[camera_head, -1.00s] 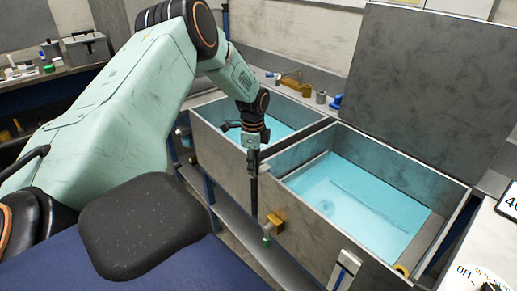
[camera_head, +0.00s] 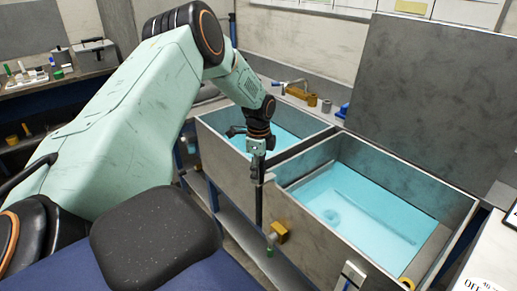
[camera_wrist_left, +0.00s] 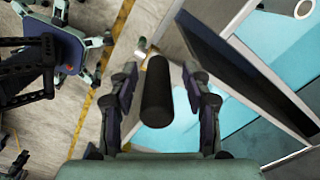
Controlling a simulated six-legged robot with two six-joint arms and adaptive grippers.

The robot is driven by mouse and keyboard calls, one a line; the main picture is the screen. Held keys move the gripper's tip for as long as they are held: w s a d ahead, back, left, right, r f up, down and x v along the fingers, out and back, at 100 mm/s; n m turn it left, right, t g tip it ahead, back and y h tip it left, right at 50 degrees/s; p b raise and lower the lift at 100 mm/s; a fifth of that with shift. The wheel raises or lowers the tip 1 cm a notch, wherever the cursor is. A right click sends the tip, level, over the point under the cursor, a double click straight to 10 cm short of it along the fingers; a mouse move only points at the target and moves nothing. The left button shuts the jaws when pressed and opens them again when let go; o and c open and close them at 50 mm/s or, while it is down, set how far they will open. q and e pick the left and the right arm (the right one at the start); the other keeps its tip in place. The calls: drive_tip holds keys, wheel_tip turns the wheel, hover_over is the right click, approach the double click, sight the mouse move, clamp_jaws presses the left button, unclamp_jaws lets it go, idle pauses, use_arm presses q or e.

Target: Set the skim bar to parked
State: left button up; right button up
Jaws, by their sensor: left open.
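A dark upright bar (camera_head: 259,205) stands at the front wall of the two-basin tank, just below my left gripper (camera_head: 258,162). I take it for the skim bar, but no label on it can be read. A yellow block (camera_head: 280,232) and a small green piece (camera_head: 271,241) are near its lower end. In the left wrist view, a black cylinder (camera_wrist_left: 157,92) lies between the spread fingers of the left gripper (camera_wrist_left: 163,85), with gaps on both sides. The left gripper is open around it and not closed on it. My right gripper is not in view.
The grey tank (camera_head: 310,221) holds blue liquid in two basins. A tall grey panel (camera_head: 432,90) rises behind the right basin. A white dial panel (camera_head: 490,270) is at the lower right. A bench (camera_head: 60,78) with small items stands at the back left.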

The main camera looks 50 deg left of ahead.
use_arm(q)
wheel_tip(320, 180, up, 11)
drive_tip(key=shift+a+r, duration=0.1)
drive_tip(key=shift+r, duration=0.05)
idle(0.5)
drive_tip(key=s+d+f+n+h, duration=0.1)
drive_tip(key=s+d+f+n, duration=0.25)
drive_tip(key=d+f, duration=0.65)
drive_tip(key=s+d+f+n, duration=0.2)
drive_tip(key=s+d+f, duration=0.2)
drive_tip(key=d+f, duration=0.55)
drive_tip(key=s+d+f+n, duration=0.1)
drive_tip(key=s+d+n, duration=0.15)
drive_tip(key=s, duration=0.55)
drive_tip(key=s+d+f+n+y, duration=0.1)
drive_tip(key=s+d+n, duration=0.15)
drive_tip(key=s, duration=0.55)
drive_tip(key=s+d+f+n, duration=0.2)
drive_tip(key=s+d, duration=0.2)
drive_tip(key=s, duration=0.5)
wheel_tip(320, 180, down, 15)
drive_tip(key=b, duration=1.5)
drive_tip(key=shift+w+a, duration=0.15)
drive_tip(key=shift+w, duration=0.2)
